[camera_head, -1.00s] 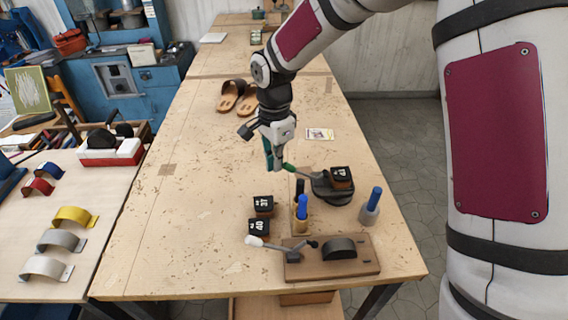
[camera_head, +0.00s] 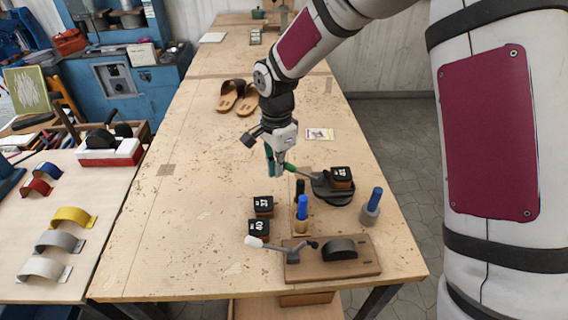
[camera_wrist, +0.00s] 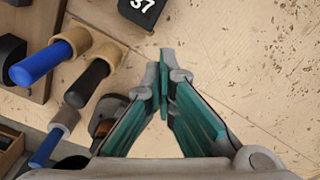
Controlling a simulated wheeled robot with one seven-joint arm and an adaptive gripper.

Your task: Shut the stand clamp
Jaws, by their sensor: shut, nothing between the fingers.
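A round dark stand (camera_head: 333,193) is on the right half of the bench, with a block marked with a number (camera_head: 341,176) on it. A lever with a green handle (camera_head: 291,168) points left from the stand. My gripper (camera_head: 278,173) is shut and empty, upright just left of the green handle tip; whether they touch I cannot tell. In the wrist view my shut fingertips (camera_wrist: 164,85) are over bare bench top. A wooden board (camera_head: 301,271) in front carries a dark arched pad and a lever with a white knob (camera_head: 254,242), pointing left.
Two numbered blocks (camera_head: 263,205) (camera_head: 259,227) stand left of the upright blue-handled tool (camera_head: 302,207). Another blue-handled tool (camera_head: 373,203) stands right of the stand. A card (camera_head: 319,134) and brown sandals (camera_head: 238,96) lie farther back. The bench's left half is clear.

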